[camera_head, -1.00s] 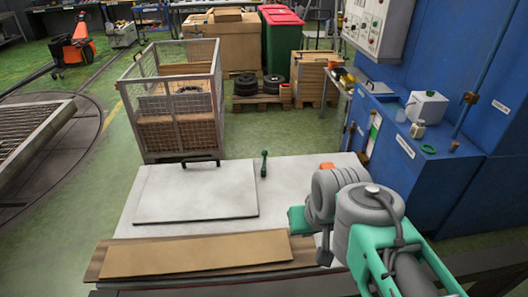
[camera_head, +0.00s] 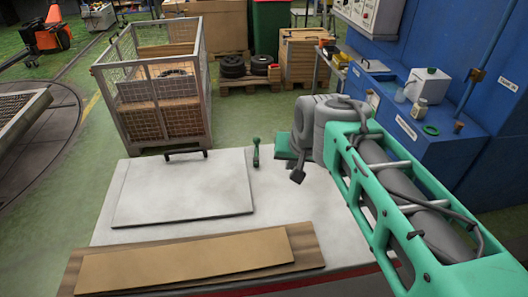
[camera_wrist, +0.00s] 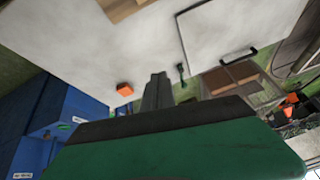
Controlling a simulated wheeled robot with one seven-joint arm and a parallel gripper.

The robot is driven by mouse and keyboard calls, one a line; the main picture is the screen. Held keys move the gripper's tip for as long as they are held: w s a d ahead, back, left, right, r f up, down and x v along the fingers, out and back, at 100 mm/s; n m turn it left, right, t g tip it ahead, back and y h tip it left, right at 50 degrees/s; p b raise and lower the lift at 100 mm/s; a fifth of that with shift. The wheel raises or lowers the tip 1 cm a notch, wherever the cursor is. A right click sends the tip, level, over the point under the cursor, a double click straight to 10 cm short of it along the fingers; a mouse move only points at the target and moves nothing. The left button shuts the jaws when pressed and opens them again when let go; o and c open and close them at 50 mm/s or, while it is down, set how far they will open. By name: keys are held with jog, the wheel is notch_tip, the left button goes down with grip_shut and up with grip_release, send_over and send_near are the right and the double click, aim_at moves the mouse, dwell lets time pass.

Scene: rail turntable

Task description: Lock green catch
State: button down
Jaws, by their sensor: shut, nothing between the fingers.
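The green catch (camera_head: 256,153) is a small lever with a rounded knob, on the pale tabletop just right of the grey-white panel (camera_head: 182,190). It also shows in the wrist view (camera_wrist: 181,73), right of my gripper fingers. My gripper (camera_wrist: 157,78) is shut and empty, its dark fingers pointing toward the tabletop. A clear gap shows between the fingers and the catch in that view. In the head view my arm ends just right of the catch, and its fingers are hidden there. I cannot tell whether the catch is locked.
The panel has a black handle (camera_head: 186,154) at its far edge. An orange block (camera_wrist: 125,89) lies on the tabletop left of my fingers. Cardboard sheets (camera_head: 190,262) lie at the near edge. A wire-mesh cage (camera_head: 160,102) stands beyond the table, and a blue cabinet (camera_head: 445,152) at the right.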

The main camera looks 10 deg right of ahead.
aim_at(256, 150)
jog(key=w+f+m+b, duration=0.1)
jog(key=w+f+b, duration=0.2)
jog(key=w+f, duration=0.4)
jog(key=w+d+f+m+t+b, duration=0.1)
jog(key=w+f+m+b, duration=0.1)
jog(key=w+f, duration=0.6)
jog(key=w+f+m+t+b, duration=0.1)
jog(key=w+f+b, duration=0.3)
jog(key=w, duration=1.3)
jog(key=shift+w+d+f+m+y, duration=0.1)
jog(key=shift+f+m+y, duration=0.15)
jog(key=shift+f, duration=0.85)
jog(key=shift+w+d+f+m+y, duration=0.15)
jog(key=shift+f+m, duration=0.1)
jog(key=shift+f, duration=0.8)
jog(key=shift+w+a+r+p, duration=0.15)
jog(key=shift+w+a+p, duration=0.05)
jog(key=shift+w+a, duration=0.35)
jog(key=shift+w+a+r+p, duration=0.15)
jog(key=shift+w+a, duration=0.25)
jog(key=shift+a, duration=0.15)
jog(key=shift+w+a+r, duration=0.1)
jog(key=shift+w+a, duration=0.3)
jog(key=shift+a, duration=0.05)
